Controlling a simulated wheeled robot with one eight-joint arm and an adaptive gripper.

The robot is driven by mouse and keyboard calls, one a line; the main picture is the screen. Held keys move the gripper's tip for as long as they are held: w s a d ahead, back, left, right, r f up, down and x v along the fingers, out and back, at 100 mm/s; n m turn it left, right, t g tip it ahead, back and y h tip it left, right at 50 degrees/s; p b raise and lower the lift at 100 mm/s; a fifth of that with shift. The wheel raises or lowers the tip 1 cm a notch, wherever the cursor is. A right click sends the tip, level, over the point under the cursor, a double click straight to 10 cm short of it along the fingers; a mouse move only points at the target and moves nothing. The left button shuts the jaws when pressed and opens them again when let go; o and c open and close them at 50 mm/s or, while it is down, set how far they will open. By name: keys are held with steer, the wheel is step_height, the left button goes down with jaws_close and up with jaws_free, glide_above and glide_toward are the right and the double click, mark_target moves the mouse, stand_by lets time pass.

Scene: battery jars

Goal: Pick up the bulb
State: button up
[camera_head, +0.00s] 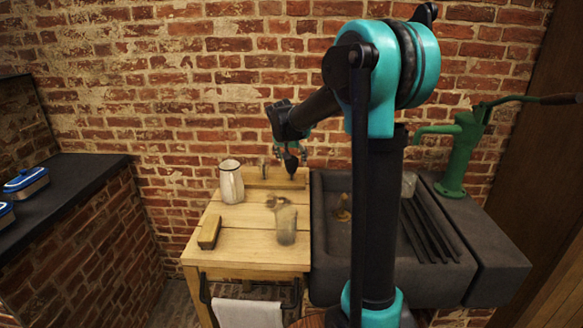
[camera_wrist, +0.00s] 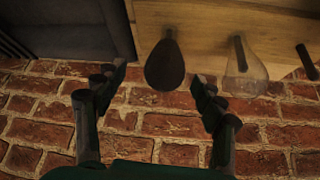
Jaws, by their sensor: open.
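A dark pear-shaped bulb (camera_wrist: 165,66) sits at a peg on a wooden board (camera_wrist: 205,18), in the wrist view's upper middle. A clear, glassy bulb shape (camera_wrist: 245,75) is at the peg to its right. I cannot tell which of the two is the bulb of the task. My gripper (camera_wrist: 157,82) is open and empty, with its fingers on either side of the dark bulb and apart from it. In the head view my gripper (camera_head: 291,148) is at the back of the table, just above the dark bulb (camera_head: 291,163); the clear one is hard to make out there.
A brick wall (camera_head: 150,110) stands close behind.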

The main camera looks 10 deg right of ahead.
steer(key=shift+a+x, duration=0.15)
steer(key=shift+x, duration=1.2)
steer(key=shift+a+x, duration=0.2)
steer(key=shift+x, duration=1.2)
steer(key=shift+c, duration=0.6)
steer(key=c, duration=0.9)
